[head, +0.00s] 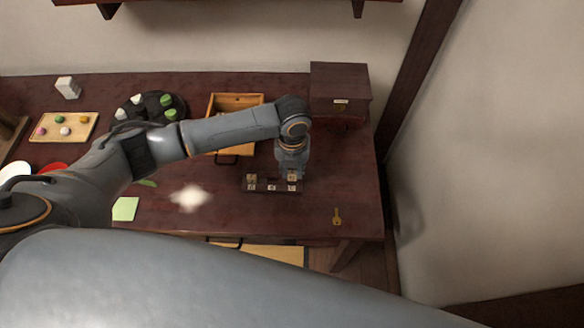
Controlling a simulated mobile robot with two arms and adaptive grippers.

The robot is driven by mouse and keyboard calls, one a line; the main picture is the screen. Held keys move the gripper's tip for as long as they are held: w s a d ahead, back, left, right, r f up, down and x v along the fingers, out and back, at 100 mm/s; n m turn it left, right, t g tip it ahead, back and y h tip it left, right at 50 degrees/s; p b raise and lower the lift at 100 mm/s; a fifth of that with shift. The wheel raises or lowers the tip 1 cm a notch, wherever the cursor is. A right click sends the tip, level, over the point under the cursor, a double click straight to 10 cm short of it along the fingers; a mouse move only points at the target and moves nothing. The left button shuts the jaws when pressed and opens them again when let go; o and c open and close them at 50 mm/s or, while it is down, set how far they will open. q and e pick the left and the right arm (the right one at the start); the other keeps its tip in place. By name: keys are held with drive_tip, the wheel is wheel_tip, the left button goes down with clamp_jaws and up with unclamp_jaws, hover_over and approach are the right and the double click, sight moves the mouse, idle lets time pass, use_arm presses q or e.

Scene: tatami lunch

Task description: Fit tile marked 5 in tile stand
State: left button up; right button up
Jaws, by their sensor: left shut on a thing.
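The dark tile stand (261,188) lies on the table, with several small pale marks along its front. One pale tile (252,178) stands at its left end. My left gripper (291,172) points down over the stand's right end. It is shut on another pale tile (292,177), which is at or just above the right slot; I cannot tell whether it is seated. The numbers are too small to read. My right gripper is not in view.
A dark chest (340,92) stands behind and right of the gripper. An open wooden box (254,100) is behind my forearm. A brass key (336,216) lies at front right, and a green note (125,209) at front left. The table right of the stand is mostly clear.

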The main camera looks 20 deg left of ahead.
use_arm(q)
drive_tip(key=shift+f, duration=0.55)
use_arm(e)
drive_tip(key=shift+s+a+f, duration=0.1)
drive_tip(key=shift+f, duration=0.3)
use_arm(q)
drive_tip(key=shift+f+b, duration=0.5)
drive_tip(key=shift+f, duration=0.1)
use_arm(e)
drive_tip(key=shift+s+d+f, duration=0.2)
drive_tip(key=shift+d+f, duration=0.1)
use_arm(q)
drive_tip(key=shift+f, duration=0.4)
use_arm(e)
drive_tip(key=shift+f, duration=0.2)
use_arm(q)
drive_tip(key=o, duration=0.8)
drive_tip(key=shift+r, duration=0.2)
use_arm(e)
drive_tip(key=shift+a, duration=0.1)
use_arm(q)
wheel_tip(320, 180, up, 12)
drive_tip(key=shift+f, duration=0.1)
